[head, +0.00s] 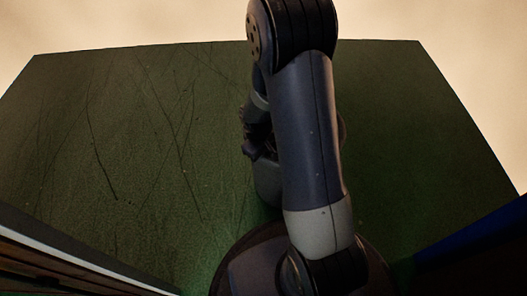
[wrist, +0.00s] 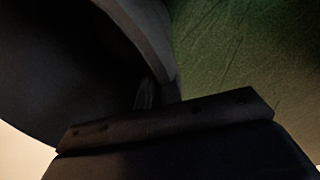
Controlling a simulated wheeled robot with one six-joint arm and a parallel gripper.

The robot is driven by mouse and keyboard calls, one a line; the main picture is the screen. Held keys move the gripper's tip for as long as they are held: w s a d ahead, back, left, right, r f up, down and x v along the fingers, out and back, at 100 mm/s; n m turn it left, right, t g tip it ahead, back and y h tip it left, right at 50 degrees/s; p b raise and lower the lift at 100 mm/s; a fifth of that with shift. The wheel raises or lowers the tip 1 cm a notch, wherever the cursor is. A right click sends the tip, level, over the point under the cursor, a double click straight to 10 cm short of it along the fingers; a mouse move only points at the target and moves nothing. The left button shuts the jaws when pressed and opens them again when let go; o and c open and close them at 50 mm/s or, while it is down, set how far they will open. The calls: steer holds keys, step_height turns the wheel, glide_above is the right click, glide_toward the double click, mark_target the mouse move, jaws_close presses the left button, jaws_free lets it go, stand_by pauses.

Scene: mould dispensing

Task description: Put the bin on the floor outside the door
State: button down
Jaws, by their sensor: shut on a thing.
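The bin (wrist: 70,70) fills the upper left of the wrist view as a dark, round-walled shape with a paler curved rim (wrist: 150,35). My gripper (wrist: 150,98) is shut on the bin's rim, though the dark picture hides most of the contact. In the head view my arm covers nearly all of the bin and most of the gripper. The floor (head: 130,140) is a dark green, scratched surface under the arm. How high the bin hangs above it, or whether it touches it, I cannot tell.
A dark panel with a pale edge (head: 85,262) stands at the lower left of the head view, and a dark blue one (head: 475,240) at the lower right. The green surface looks clear on both sides of my arm. Beyond its edges everything is plain beige.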

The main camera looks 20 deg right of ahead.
steer(key=shift+w+f+b, duration=0.15)
steer(key=shift+f+b, duration=0.25)
steer(key=shift+f, duration=0.8)
steer(key=c, duration=2)
jaws_free()
steer(key=shift+f, duration=0.15)
steer(key=o, duration=0.4)
step_height(320, 180, up, 12)
steer(key=s+a+p, duration=0.1)
steer(key=p, duration=0.4)
steer(key=shift+a, duration=0.15)
